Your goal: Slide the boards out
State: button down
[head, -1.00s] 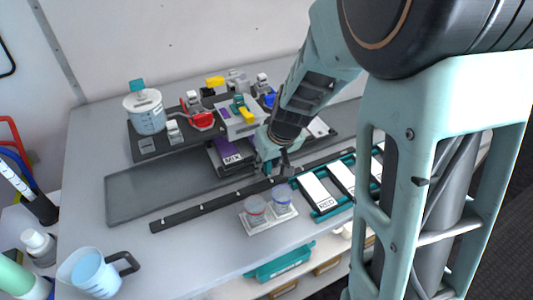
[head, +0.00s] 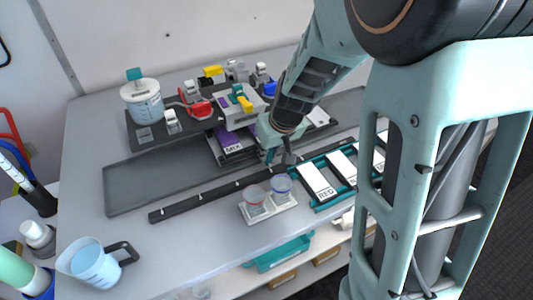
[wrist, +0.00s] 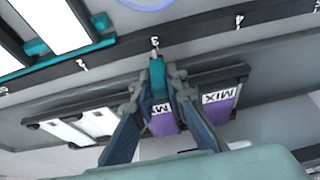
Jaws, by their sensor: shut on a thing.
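My gripper (wrist: 155,98) is shut on a small teal tab (wrist: 157,75), which stands between its fingertips. It points down at the black numbered rail (head: 205,200), near the mark 3 in the wrist view. A purple and white board marked MIX (head: 233,148) sticks out from under the proportioner, left of my gripper. In the wrist view two purple MIX boards (wrist: 222,97) show beyond the fingers, with white boards (wrist: 95,122) in a dark frame beside them.
White boards, one marked RED (head: 316,181), lie in a teal rack right of the rail. Two lidded cups (head: 268,197) stand in front of the rail. A measuring pitcher (head: 97,265) is at the near left. The long grey tray (head: 150,182) has bare space at its left.

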jog(key=w+d+b, duration=0.3)
jog(key=d, duration=0.4)
jog(key=w+d+b, duration=0.3)
jog(key=d, duration=0.4)
jog(key=w+d+b, duration=0.3)
jog(key=d+b, duration=0.1)
jog(key=d, duration=0.3)
jog(key=shift+d, duration=0.4)
jog(key=shift+w+d, duration=0.25)
jog(key=shift+d, duration=0.35)
jog(key=shift+d+r, duration=0.1)
jog(key=c, duration=1.9)
grip_release()
jog(key=shift+c, duration=0.2)
jog(key=v, duration=1.2)
